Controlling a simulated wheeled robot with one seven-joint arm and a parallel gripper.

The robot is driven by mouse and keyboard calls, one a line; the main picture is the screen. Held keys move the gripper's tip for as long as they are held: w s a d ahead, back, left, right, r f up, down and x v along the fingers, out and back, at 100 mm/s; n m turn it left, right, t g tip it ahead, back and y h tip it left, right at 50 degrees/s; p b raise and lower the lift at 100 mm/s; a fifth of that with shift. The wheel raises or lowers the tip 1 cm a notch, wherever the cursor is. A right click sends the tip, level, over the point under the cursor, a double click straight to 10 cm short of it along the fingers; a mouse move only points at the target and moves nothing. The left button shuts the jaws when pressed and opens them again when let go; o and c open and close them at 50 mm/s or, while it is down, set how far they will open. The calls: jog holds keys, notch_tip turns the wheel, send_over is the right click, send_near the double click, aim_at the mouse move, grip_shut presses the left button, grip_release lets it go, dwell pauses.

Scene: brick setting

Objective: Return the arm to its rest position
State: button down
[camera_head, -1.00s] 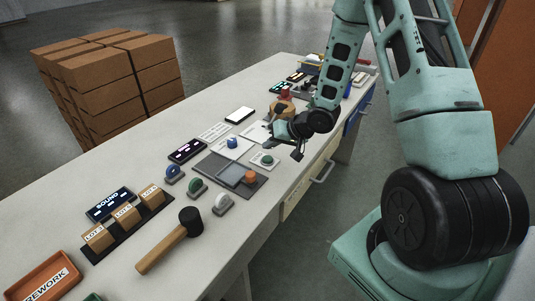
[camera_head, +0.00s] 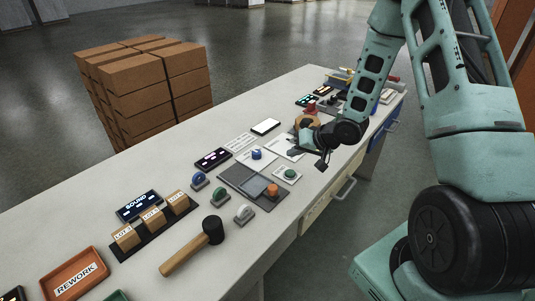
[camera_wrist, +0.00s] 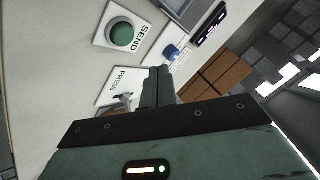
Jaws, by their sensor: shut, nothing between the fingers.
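My gripper (camera_head: 302,151) is over the right part of the workbench in the head view, at the end of my green arm. In the wrist view its two dark fingers (camera_wrist: 158,88) are together with nothing between them. Past the fingers there are a green SEND button (camera_wrist: 122,35) on a white plate and a white plate marked PRESS (camera_wrist: 115,82). The green button also shows in the head view (camera_head: 290,174), just below and left of my gripper. My wrist hides part of the bench behind it.
The long pale workbench (camera_head: 110,203) holds a mallet (camera_head: 195,246), a REWORK tray (camera_head: 75,274), several lot boxes (camera_head: 152,219), a grey panel (camera_head: 240,182) and a phone-like device (camera_head: 265,127). Stacked cartons (camera_head: 150,85) stand behind it. Open floor (camera_head: 270,40) lies beyond.

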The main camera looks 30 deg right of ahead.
jog(key=s+a+r+n+g+h, duration=0.1)
jog(key=s+a+r+n+g, duration=0.25)
jog(key=a, duration=0.55)
jog(key=s+a+r+n+h, duration=0.15)
jog(key=s+a+r, duration=0.25)
jog(key=a+r, duration=0.4)
jog(key=s+a+r+n+g, duration=0.2)
jog(key=s+a, duration=0.3)
jog(key=s, duration=0.6)
jog(key=s+a+r+n+g, duration=0.2)
jog(key=s+a+r+n, duration=0.1)
jog(key=s, duration=0.8)
jog(key=shift+a+n+g+h, duration=0.4)
jog(key=shift+a+n, duration=0.3)
jog(key=shift+a, duration=0.2)
jog(key=shift+r, duration=0.1)
